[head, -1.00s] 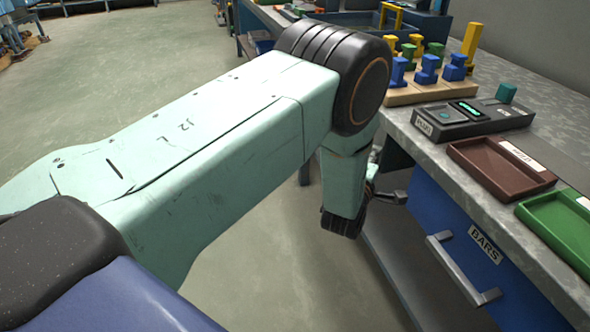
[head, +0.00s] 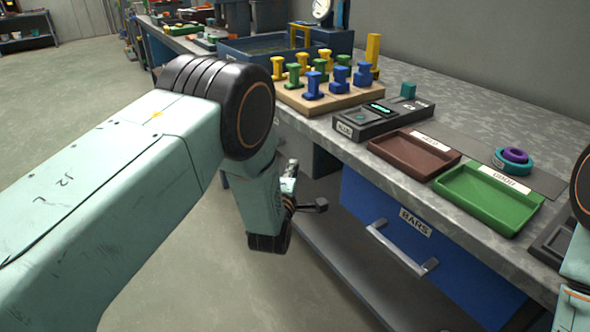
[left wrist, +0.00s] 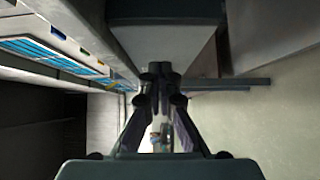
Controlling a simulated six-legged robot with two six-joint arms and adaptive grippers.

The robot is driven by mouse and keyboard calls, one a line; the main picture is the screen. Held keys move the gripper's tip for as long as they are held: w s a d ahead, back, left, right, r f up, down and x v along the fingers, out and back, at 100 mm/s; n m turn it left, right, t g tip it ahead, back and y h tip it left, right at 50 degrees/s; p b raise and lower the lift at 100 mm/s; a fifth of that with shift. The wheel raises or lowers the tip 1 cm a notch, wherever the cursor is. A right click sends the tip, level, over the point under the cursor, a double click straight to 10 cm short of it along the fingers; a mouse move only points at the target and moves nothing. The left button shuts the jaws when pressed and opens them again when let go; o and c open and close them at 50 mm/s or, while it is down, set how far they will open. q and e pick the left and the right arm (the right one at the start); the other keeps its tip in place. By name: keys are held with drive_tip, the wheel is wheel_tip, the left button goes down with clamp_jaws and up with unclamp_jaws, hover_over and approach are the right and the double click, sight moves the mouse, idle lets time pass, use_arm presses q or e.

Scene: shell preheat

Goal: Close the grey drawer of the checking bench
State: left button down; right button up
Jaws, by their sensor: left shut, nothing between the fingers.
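The checking bench (head: 335,140) has a speckled grey top and runs along the right of the head view. Under it is a blue drawer front (head: 400,235) with a BARS label and a grey bar handle (head: 402,248). I cannot clearly make out a grey drawer in the head view. In the left wrist view a grey box-like body (left wrist: 165,40) lies just beyond my fingers; I cannot tell whether it is the drawer. My left gripper (head: 318,206) is beside the bench, left of the BARS front, partly hidden by my wrist. Its fingers (left wrist: 160,75) are shut and empty.
On the bench are a wooden block with coloured pegs (head: 330,100), a dark device (head: 380,120), a brown tray (head: 413,155), a green tray (head: 487,200) and rings (head: 513,160). A shelf (head: 350,275) lies below. Open floor (head: 220,285) is at the left.

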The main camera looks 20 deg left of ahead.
use_arm(q)
drive_tip(key=s+p, duration=0.3)
drive_tip(key=s, duration=0.7)
drive_tip(key=s+a+f+m+g+h+p, duration=0.1)
drive_tip(key=s+a+f+m+g, duration=0.1)
drive_tip(key=s+f+m+g, duration=1.05)
drive_tip(key=s+a+m+g+p, duration=0.2)
drive_tip(key=s+m+g, duration=0.3)
drive_tip(key=s, duration=2.1)
drive_tip(key=shift+s+m+h+p, duration=0.4)
drive_tip(key=shift+m+p, duration=0.15)
drive_tip(key=shift+p, duration=0.15)
drive_tip(key=shift+f+g, duration=0.1)
drive_tip(key=shift+g, duration=0.15)
